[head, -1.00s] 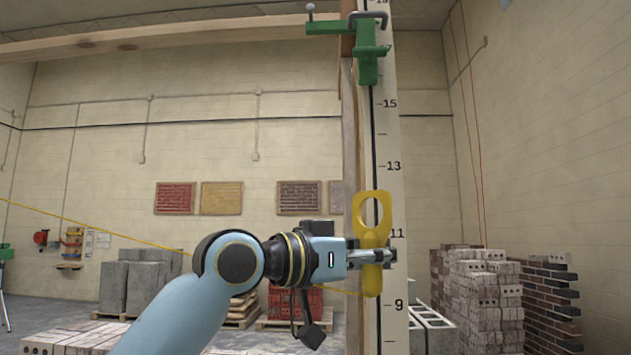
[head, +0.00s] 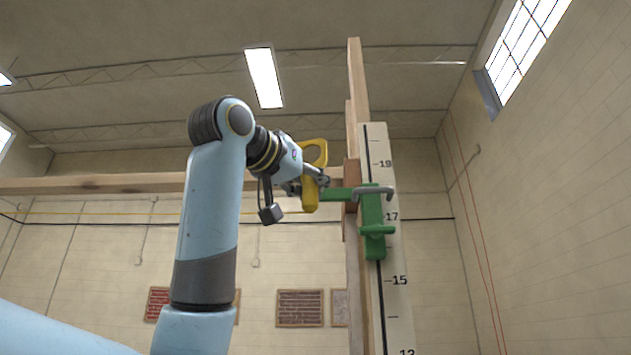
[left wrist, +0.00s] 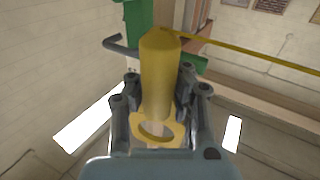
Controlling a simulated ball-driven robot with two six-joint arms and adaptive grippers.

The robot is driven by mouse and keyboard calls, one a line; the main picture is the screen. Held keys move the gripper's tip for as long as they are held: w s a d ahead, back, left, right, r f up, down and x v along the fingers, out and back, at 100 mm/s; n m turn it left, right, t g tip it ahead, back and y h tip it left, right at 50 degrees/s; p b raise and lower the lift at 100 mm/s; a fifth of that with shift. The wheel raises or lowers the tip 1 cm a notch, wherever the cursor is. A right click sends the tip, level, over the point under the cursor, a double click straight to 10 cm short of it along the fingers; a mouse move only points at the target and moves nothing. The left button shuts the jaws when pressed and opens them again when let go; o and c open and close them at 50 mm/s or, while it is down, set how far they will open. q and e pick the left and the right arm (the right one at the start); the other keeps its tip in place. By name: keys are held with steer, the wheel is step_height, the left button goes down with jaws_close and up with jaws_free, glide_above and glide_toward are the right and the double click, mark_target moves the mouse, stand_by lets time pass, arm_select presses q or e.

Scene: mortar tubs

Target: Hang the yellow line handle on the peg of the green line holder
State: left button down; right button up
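The yellow line handle (head: 311,190) has a ring at its top and a solid grip below. My left gripper (head: 312,180) is shut on its grip and holds it upright, just left of the green line holder. The handle also fills the middle of the left wrist view (left wrist: 160,75), between the fingers (left wrist: 158,95). The green line holder (head: 372,215) is clamped to the post with a grey clamp; it appears partly behind the handle in the left wrist view (left wrist: 135,20). The holder's peg is hard to make out at the handle's side. My right gripper is not in view.
A white measuring board (head: 397,255) with numbers runs up the wooden post (head: 356,110). A horizontal timber beam (head: 90,185) meets the post from the left. A yellow line (left wrist: 255,53) runs from the handle. The space right of the board is clear.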

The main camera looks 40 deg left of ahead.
arm_select(q)
steer(key=w+a+f, duration=0.2)
steer(key=w+a, duration=0.3)
steer(key=w, duration=0.4)
steer(key=shift+a, duration=0.3)
stand_by(0.7)
steer(key=shift+w, duration=0.1)
stand_by(0.5)
steer(key=c, duration=1.3)
jaws_free()
steer(key=o, duration=0.6)
steer(key=o, duration=0.6)
